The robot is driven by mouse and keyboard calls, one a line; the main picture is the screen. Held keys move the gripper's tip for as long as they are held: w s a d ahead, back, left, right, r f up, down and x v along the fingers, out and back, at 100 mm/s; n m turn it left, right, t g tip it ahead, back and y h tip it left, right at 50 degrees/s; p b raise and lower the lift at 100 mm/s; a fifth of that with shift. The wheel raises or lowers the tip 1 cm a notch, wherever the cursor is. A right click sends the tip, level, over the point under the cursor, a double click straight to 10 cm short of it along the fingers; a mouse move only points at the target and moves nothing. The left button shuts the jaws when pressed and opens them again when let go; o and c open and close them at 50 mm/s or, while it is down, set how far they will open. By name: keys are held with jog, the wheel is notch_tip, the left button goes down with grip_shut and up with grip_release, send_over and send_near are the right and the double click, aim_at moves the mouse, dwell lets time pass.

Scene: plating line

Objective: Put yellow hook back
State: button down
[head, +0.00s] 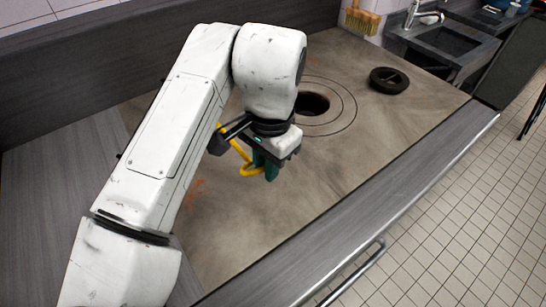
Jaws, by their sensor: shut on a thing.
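The yellow hook (247,170) shows as a bent yellow bar below and left of my gripper (266,165). My arm and gripper body hide part of it. My gripper points down over the brown worktop (330,195), and its jaws are shut on the yellow hook. A green part shows at the jaws, against the hook. The hook's exact height above the worktop cannot be told from this view.
A round hole (313,104) with rings around it lies behind my gripper. A dark round lid (389,80) lies to its right. A brush (362,18) and a sink (440,42) are at the back. A rail (350,272) runs along the front. The worktop's right front is clear.

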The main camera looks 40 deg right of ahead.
jog(key=shift+f+b, duration=3.3)
jog(key=shift+f, duration=0.35)
jog(key=shift+f+b, duration=0.55)
jog(key=shift+f, duration=0.95)
jog(key=c, duration=1)
grip_release()
jog(key=shift+r, duration=0.1)
jog(key=r, duration=1)
jog(key=shift+s+d+r+p, duration=0.2)
jog(key=shift+s+r+p, duration=0.05)
jog(key=shift+r+p, duration=0.1)
jog(key=shift+f, duration=0.1)
